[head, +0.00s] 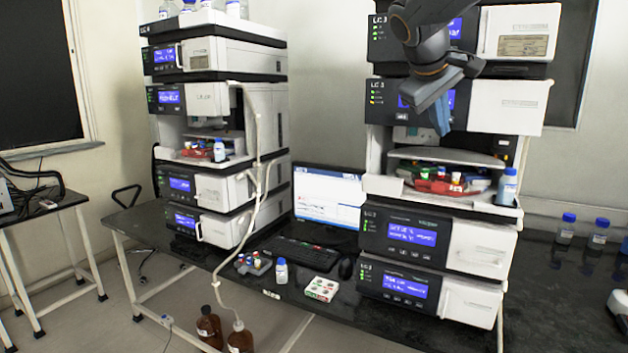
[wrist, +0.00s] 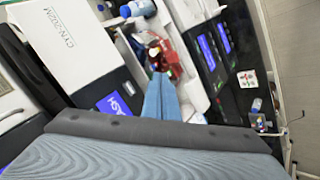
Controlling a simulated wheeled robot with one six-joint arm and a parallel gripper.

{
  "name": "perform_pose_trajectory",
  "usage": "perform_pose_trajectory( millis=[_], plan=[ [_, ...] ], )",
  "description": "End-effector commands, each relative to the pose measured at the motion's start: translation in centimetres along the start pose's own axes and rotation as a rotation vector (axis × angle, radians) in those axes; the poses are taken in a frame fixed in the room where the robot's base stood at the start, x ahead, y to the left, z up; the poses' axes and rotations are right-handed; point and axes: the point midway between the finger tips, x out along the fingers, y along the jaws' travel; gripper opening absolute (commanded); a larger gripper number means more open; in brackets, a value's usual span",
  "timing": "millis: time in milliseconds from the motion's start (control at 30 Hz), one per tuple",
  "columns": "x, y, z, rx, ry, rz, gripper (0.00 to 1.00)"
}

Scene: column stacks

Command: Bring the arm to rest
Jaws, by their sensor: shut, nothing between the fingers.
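My gripper (head: 441,116) hangs at the upper right in the head view, in front of the right column stack (head: 522,108). Its blue fingers point down and are together, with nothing between them. In the wrist view the shut fingers (wrist: 158,98) point toward the stack's open shelf (wrist: 190,85), where red and other small items lie. The gripper is apart from the shelf items in the head view. My arm comes down from the top edge and covers part of the stack's upper units.
The left column stack (head: 213,188) stands across the bench. A blue-capped bottle (head: 507,187) stands on the right shelf. Brown bottles (head: 209,327) are at the lower left.

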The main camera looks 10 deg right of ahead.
Motion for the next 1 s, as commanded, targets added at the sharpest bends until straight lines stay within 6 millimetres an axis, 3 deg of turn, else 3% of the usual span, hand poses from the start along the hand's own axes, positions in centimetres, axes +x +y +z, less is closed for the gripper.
perform_pose_trajectory(
  millis=[167,267,500,600,700,800,1000],
  plan=[
    [4.2,-8.1,3.0,0.008,-0.037,-0.144,0.00],
    [6.6,-14.1,5.8,0.033,-0.071,-0.248,0.00],
    [9.8,-27.5,15.0,0.141,-0.190,-0.466,0.00],
    [10.2,-31.9,19.0,0.196,-0.248,-0.529,0.00],
    [10.1,-35.0,22.4,0.245,-0.296,-0.568,0.00],
    [9.9,-36.9,24.5,0.279,-0.329,-0.589,0.00],
    [9.8,-37.9,25.8,0.302,-0.348,-0.599,0.00]
  ],
)
